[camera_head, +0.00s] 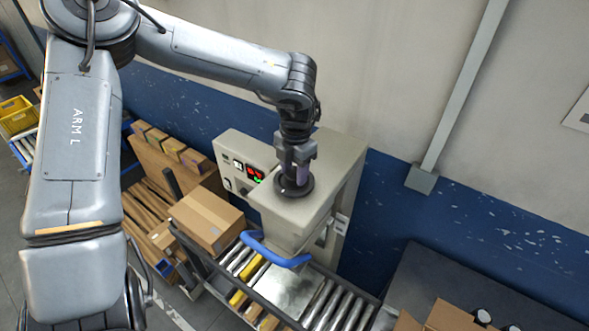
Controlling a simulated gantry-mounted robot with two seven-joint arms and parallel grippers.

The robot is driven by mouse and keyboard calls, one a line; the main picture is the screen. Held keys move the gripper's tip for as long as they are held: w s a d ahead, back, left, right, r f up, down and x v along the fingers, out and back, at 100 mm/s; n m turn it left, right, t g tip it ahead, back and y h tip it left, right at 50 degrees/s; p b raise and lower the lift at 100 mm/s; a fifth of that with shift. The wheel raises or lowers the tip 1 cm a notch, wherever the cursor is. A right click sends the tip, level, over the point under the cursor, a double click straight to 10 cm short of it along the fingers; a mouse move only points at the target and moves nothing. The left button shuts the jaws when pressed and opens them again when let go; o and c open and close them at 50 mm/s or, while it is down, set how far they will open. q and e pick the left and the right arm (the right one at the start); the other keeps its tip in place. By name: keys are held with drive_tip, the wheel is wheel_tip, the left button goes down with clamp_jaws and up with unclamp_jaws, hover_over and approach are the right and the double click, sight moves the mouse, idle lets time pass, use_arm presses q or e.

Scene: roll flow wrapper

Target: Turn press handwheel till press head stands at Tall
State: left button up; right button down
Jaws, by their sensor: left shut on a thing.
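The press is a beige machine (340,185) standing over a roller conveyor. Its dark round handwheel (294,188) lies on top of the housing. My left gripper (297,172) comes down from above and is shut on the handwheel's upright grip, which is mostly hidden between the fingers. Under the housing, the press head (287,231) is a beige block above the conveyor, partly hidden. A blue curved bar (272,252) runs around its front. I cannot read any height scale or Tall mark. My right gripper is not in view.
A control panel (241,170) with red and green lights is on the machine's left side. A cardboard box (207,222) sits left of the press. The roller conveyor (341,304) runs below. A dark table (432,276) with an open carton stands at right. A wall is behind.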

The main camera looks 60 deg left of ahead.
sight(295, 175)
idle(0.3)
use_arm(q)
drive_tip(key=o, duration=1.1)
drive_tip(key=shift+c, duration=0.2)
drive_tip(key=shift+r, duration=0.5)
wheel_tip(295, 175, up, 10)
drive_tip(key=b, duration=0.1)
drive_tip(key=shift+d+b, duration=0.2)
drive_tip(key=shift+b, duration=0.2)
